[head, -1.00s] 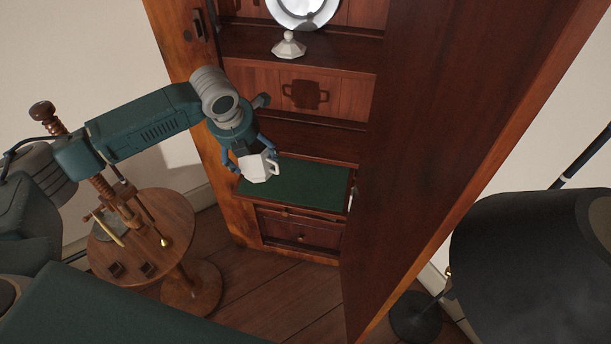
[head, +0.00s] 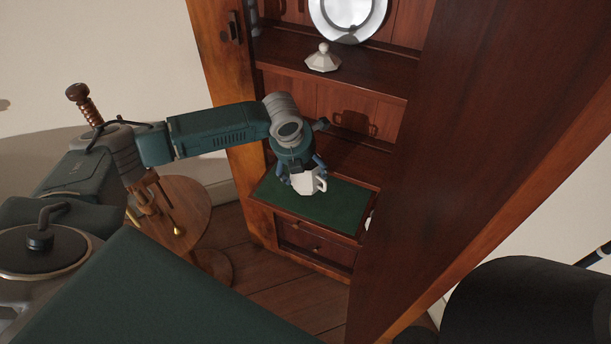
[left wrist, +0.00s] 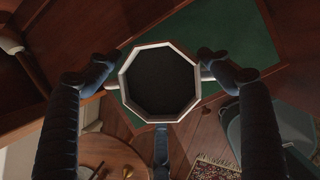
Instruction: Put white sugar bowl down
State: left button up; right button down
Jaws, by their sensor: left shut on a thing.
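The white sugar bowl (head: 307,182) is faceted, with a loop handle on its right side in the head view. My left gripper (head: 302,172) is shut on it and holds it over the green-lined pull-out surface (head: 334,207) of the cabinet. In the left wrist view the bowl (left wrist: 160,82) shows its eight-sided rim and dark inside, with my fingers on both sides. Whether its base touches the green surface is hard to tell. A white faceted lid (head: 323,60) sits on the shelf above. My right gripper is not in view.
The brown cabinet door (head: 453,150) stands open to the right of the green surface. A silver plate (head: 347,14) leans on the upper shelf. A round wooden table (head: 190,205) is at left. The green surface is otherwise clear.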

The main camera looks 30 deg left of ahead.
pick_arm(q)
notch_tip(320, 180, down, 4)
jog(key=shift+r, duration=0.2)
jog(key=o, duration=1.5)
jog(key=shift+s, duration=0.1)
jog(key=v, duration=1.2)
jog(key=shift+d, duration=0.1)
